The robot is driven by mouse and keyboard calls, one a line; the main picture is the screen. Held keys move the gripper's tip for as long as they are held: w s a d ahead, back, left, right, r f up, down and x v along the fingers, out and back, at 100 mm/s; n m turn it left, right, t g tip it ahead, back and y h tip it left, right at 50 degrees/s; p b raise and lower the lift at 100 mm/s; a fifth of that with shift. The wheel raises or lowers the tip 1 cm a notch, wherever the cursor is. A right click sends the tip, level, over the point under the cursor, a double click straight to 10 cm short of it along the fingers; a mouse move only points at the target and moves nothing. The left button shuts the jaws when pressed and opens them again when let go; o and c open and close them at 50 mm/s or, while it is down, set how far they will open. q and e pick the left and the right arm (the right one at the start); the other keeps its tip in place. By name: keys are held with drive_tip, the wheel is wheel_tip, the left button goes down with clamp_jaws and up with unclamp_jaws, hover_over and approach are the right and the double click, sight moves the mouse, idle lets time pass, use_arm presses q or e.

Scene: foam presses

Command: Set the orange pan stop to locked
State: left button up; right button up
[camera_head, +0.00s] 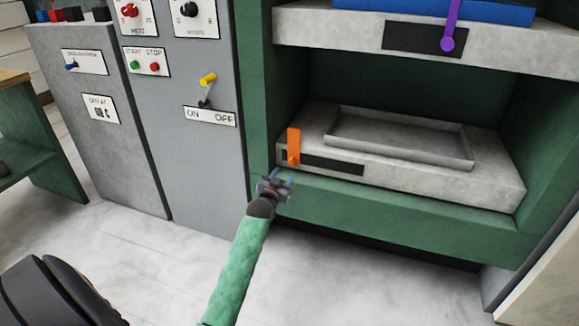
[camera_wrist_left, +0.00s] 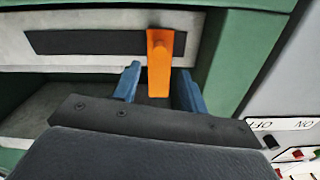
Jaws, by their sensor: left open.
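The orange pan stop (camera_head: 294,144) stands upright at the left end of a dark plate (camera_head: 338,165) on the front of the lower grey press bed (camera_head: 500,194). Its round pivot is at its lower end. My left gripper (camera_head: 276,184) is open and empty, just in front of the stop and a little below it. In the left wrist view, which looks turned over, the orange stop (camera_wrist_left: 159,62) shows between the two blue fingers. I cannot tell whether either finger touches it. My right gripper is not in view.
A shallow grey pan (camera_head: 400,140) lies on the lower bed. Above is an upper bed (camera_head: 335,30) with a purple stop (camera_head: 450,28). The green press frame (camera_head: 400,215) surrounds them. A grey cabinet (camera_head: 195,160) with a yellow-tipped switch (camera_head: 207,80) stands left. The floor in front is clear.

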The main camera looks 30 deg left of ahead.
sight(291, 163)
use_arm(q)
drive_tip(key=shift+b+x, duration=0.6)
drive_tip(key=shift+x, duration=3.05)
drive_tip(key=shift+d, duration=0.1)
clamp_jaws()
